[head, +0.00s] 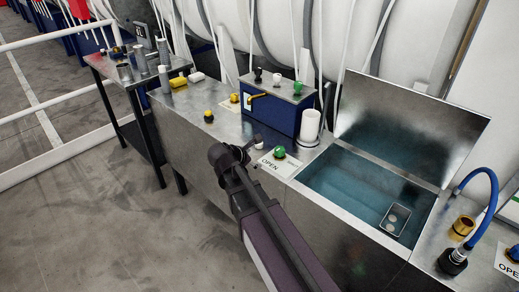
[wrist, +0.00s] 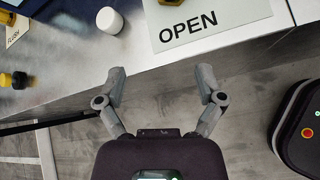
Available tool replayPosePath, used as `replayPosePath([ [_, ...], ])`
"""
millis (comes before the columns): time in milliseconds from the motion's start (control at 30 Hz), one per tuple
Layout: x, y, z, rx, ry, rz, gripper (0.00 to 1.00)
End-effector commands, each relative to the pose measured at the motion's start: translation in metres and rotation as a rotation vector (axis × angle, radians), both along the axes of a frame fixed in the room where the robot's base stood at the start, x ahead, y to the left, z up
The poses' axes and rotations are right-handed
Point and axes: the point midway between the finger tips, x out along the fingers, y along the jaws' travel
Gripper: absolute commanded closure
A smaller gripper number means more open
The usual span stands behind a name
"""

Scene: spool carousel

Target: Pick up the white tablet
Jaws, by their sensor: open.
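The white tablet (wrist: 109,20) is a short, round white piece on the metal counter. In the wrist view it is at the top, left of the OPEN sign. In the head view a small pale piece, which looks like the same tablet (head: 258,140), sits just right of my gripper (head: 240,153). In the wrist view my gripper (wrist: 161,76) is open with nothing between its fingers. Its fingertips are apart from the tablet, over the floor just off the counter's front edge.
An OPEN sign (wrist: 207,18) lies beside the tablet, with a green knob (head: 279,152) by it. Behind are a blue box (head: 270,115) with knobs and a white cylinder (head: 310,126). An open water basin (head: 345,178) is at right. Yellow-and-black knobs (wrist: 17,80) are at left.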

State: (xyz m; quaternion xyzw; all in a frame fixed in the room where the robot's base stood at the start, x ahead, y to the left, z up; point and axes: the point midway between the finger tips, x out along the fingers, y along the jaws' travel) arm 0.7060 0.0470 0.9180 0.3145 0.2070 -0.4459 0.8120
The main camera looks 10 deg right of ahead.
Motion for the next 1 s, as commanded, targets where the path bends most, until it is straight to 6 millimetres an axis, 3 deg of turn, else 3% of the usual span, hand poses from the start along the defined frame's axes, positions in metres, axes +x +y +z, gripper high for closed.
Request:
replayPosePath([
  [100, 0.018, 0.018, 0.003, -0.162, 0.043, 0.145, 0.13],
  [333, 0.035, 0.039, 0.014, -0.367, 0.101, 0.305, 0.13],
  [1000, 0.044, 0.037, 0.011, -0.406, 0.115, 0.334, 0.13],
])
